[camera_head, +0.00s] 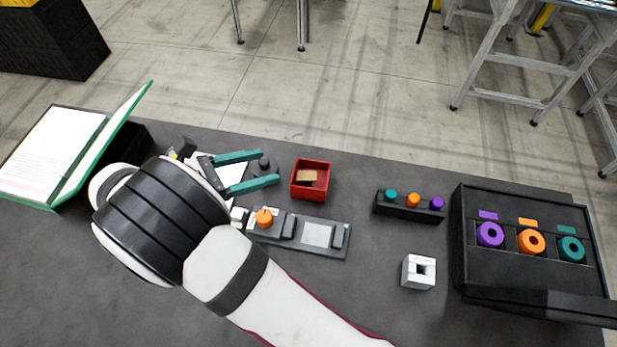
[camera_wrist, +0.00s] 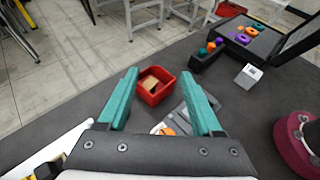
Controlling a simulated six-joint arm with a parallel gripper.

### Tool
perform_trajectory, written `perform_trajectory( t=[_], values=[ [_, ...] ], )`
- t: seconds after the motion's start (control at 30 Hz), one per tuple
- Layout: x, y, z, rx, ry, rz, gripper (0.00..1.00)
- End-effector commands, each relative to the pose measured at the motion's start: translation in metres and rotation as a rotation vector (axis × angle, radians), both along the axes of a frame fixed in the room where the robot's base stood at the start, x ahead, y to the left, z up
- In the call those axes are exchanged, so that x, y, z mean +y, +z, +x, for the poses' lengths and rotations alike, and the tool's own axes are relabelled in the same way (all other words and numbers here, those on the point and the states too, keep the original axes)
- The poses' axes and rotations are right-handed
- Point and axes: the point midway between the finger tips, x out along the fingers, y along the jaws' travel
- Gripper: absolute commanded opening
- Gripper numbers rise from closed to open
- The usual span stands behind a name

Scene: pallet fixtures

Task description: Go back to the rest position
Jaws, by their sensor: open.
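My gripper (camera_head: 266,170) is open, with two teal fingers spread apart and nothing between them. It is above the left-middle part of the dark table (camera_head: 330,290), just left of the red box (camera_head: 311,192). In the wrist view the open fingers (camera_wrist: 164,100) frame the red box (camera_wrist: 154,98), which lies beyond the tips and holds a tan block. A grey fixture plate (camera_head: 318,234) with an orange round part (camera_head: 264,217) lies in front of the gripper, partly hidden by my arm.
A dark rack (camera_head: 408,208) holds teal, orange and purple pegs. A white block with a square hole (camera_head: 418,272) stands near it. A black case (camera_head: 480,270) with purple, orange and teal rings is at the right. An open green-edged book (camera_head: 60,150) lies at the left.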

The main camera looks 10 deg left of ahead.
Motion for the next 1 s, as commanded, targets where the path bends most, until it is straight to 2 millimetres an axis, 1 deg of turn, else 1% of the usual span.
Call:
perform_trajectory(
  t=[0.13,0.47,0.53,0.57,0.63,0.67,0.7,0.73,0.77,0.8,0.83,0.87,0.9,0.93,1.0],
  values=[
    [0.007,0.004,-0.007,0.0,0.0,0.0,0.67],
    [0.007,0.004,-0.007,0.0,-0.001,0.0,0.67],
    [0.004,0.005,-0.006,0.001,-0.011,0.006,0.67],
    [-0.002,0.008,-0.004,0.0,-0.033,0.022,0.67],
    [-0.033,0.019,0.001,-0.002,-0.165,0.11,0.67],
    [-0.056,0.026,0.003,-0.007,-0.258,0.172,0.67],
    [-0.092,0.036,0.001,-0.024,-0.422,0.276,0.67],
    [-0.123,0.044,-0.005,-0.045,-0.571,0.368,0.67],
    [-0.154,0.05,-0.016,-0.077,-0.737,0.468,0.67],
    [-0.19,0.057,-0.037,-0.134,-0.976,0.604,0.67],
    [-0.211,0.061,-0.055,-0.186,-1.152,0.703,0.67],
    [-0.227,0.063,-0.074,-0.243,-1.326,0.796,0.67],
    [-0.241,0.064,-0.099,-0.326,-1.549,0.909,0.67],
    [-0.247,0.064,-0.115,-0.389,-1.705,0.985,0.67],
    [-0.25,0.061,-0.145,-0.533,-2.026,1.131,0.67]
  ],
)
